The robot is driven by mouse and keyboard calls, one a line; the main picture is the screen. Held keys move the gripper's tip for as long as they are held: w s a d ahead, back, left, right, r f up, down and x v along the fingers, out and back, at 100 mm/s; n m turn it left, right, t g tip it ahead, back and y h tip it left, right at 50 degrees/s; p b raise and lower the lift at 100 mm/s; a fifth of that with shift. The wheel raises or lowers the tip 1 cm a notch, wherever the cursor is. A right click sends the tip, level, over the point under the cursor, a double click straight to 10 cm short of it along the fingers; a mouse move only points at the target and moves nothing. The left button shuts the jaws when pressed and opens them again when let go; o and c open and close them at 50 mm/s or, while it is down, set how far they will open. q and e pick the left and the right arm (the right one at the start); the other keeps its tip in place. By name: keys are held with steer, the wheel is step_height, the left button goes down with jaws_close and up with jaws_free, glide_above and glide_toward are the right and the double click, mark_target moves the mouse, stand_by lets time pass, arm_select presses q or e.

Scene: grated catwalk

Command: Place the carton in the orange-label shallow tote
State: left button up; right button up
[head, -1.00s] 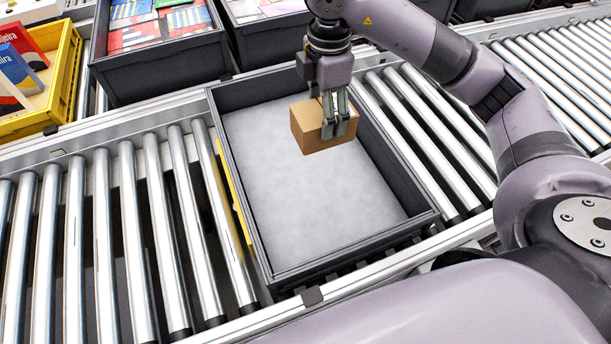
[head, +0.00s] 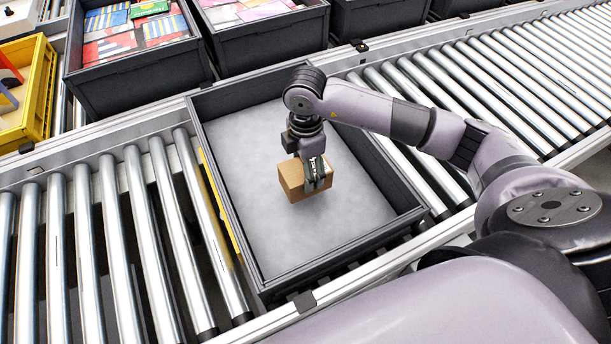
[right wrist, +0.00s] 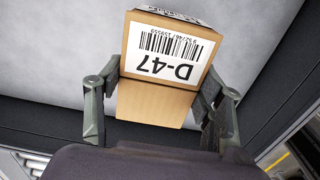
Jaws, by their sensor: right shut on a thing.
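The carton (head: 293,182) is a small brown box. My right gripper (head: 316,182) is shut on it, with a finger on either side in the right wrist view (right wrist: 158,88). There the carton (right wrist: 155,98) shows a white label reading D-47. The shallow tote (head: 262,138) is dark grey with a pale, empty floor and a yellow-orange strip along its left side. The carton is over the middle of this floor, within the tote's walls in the picture. I cannot tell whether its underside touches the floor. My left gripper is not in view.
The tote sits on a roller conveyor (head: 130,240) with bare rollers on both sides. Behind are dark bins (head: 140,75) holding colourful flat packs, and a yellow crate (head: 36,95) at the far left. The tote's walls stand around the carton.

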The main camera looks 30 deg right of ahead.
step_height(320, 180, down, 4)
steer(key=shift+f, duration=0.1)
steer(key=shift+f, duration=0.15)
steer(key=o, duration=1.3)
steer(key=shift+c, duration=0.2)
steer(key=shift+r, duration=0.2)
step_height(320, 180, up, 12)
steer(key=shift+b, duration=0.6)
